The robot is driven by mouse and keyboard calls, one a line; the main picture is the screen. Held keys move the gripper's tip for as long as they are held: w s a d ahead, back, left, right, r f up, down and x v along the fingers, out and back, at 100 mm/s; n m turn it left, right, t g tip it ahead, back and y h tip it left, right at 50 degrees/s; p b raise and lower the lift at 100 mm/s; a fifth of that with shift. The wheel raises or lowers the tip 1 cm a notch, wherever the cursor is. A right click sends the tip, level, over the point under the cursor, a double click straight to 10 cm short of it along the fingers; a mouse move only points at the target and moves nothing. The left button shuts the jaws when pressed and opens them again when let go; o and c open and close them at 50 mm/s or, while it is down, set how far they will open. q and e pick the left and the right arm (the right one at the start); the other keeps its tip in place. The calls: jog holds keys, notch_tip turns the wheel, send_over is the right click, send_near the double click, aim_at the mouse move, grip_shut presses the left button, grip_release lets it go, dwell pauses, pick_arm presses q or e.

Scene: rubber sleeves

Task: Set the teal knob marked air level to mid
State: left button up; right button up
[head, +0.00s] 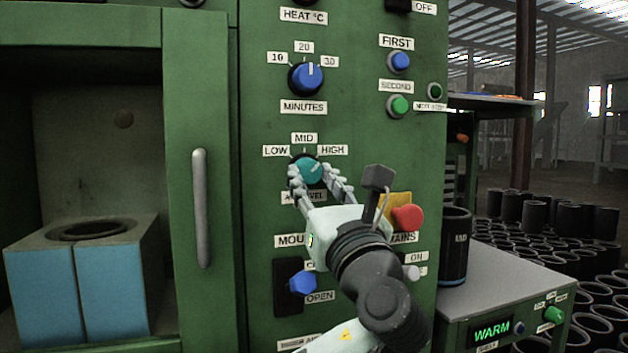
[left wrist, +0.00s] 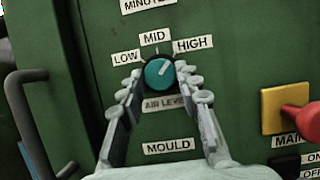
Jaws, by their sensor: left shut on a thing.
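The teal knob (head: 313,168) sits on the green panel under the labels LOW (head: 276,151), MID (head: 304,138) and HIGH (head: 332,150). Its white pointer line slants up and right, toward HIGH. The left wrist view shows the knob (left wrist: 160,73) with the same slant, above the AIR LEVEL label (left wrist: 165,103). My left gripper (head: 321,178) has its two fingers on either side of the knob and is shut on it. The fingers partly cover the label below in the head view. My right gripper is not in view.
Above is the blue MINUTES knob (head: 307,78). Below are the blue mould knob (head: 302,283) and the red mains button (head: 408,217) on a yellow plate, close to my left wrist. A grey door handle (head: 201,208) stands out at the left.

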pick_arm(q)
jog(key=shift+f+n, duration=0.1)
jog(key=shift+n, duration=0.2)
jog(key=shift+n+y, duration=0.3)
jog(key=shift+d+n+g+y+b, duration=0.1)
jog(key=shift+n+g+y+b, duration=0.25)
jog(key=shift+n, duration=0.55)
jog(key=n+y, duration=0.1)
jog(key=n, duration=0.1)
jog(key=n+g+y+b, duration=0.1)
jog(key=n, duration=0.1)
jog(key=shift+d+n+g, duration=0.15)
jog(key=shift+n+g, duration=0.1)
jog(key=shift+n, duration=0.15)
jog(key=shift+w+n+g+y, duration=0.1)
jog(key=shift+n+g+y, duration=0.3)
jog(key=shift+n, duration=0.5)
jog(key=shift+r+n+g+y, duration=0.2)
jog(key=shift+n+g+y, duration=0.2)
jog(key=shift+n, duration=0.8)
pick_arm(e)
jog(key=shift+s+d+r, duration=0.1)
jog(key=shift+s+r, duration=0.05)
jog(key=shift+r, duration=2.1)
pick_arm(q)
jog(key=shift+n, duration=0.3)
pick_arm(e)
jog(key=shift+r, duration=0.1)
